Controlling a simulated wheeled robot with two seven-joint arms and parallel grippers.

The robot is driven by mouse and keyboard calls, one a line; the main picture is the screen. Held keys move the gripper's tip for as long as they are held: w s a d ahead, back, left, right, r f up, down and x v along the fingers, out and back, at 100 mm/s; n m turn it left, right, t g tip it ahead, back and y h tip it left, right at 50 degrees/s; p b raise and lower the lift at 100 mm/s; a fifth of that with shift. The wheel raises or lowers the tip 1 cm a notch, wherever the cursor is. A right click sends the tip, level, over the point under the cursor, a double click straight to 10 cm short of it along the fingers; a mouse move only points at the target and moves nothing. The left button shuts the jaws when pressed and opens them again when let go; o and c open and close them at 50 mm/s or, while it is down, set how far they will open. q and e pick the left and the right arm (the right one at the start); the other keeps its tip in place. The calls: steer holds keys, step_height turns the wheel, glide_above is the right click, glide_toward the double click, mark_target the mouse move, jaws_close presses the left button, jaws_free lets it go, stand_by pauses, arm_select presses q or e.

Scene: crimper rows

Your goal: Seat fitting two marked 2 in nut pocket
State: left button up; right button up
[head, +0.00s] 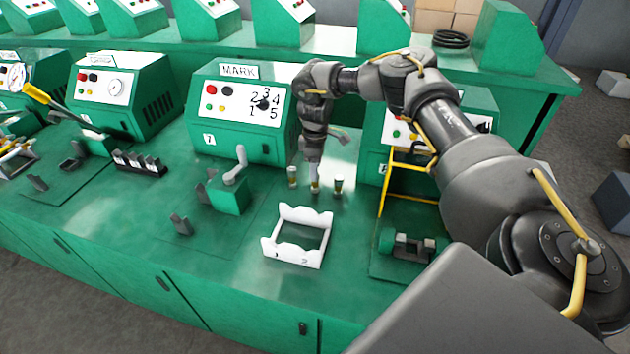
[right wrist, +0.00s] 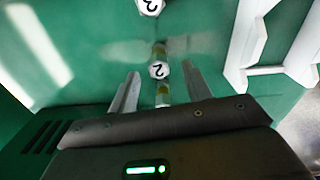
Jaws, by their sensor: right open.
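Three small fittings with dark tops and gold lower parts stand in a row on the green bench: a left one (head: 292,176), a middle one (head: 315,187) and a right one (head: 338,187). My right gripper (head: 315,172) points down over the middle one. In the right wrist view its open fingers (right wrist: 162,75) lie either side of a fitting marked 2 (right wrist: 158,70), with gaps on both sides. Another numbered fitting (right wrist: 150,6) is at the top edge. A white holder with notched ends (head: 298,257) stands in front, its front marked 1 and 2; its notches look empty. My left gripper is out of view.
The MARK machine (head: 239,110) stands behind. A green fixture with a grey lever (head: 230,194) is left of the holder. A yellow frame (head: 381,195) and a green clamp block (head: 410,245) are to the right. Bench in front of the holder is clear.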

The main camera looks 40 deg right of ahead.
step_height(320, 180, down, 4)
steer(key=shift+w+r, duration=0.1)
steer(key=shift+r, duration=0.1)
jaws_close()
steer(key=shift+r, duration=0.1)
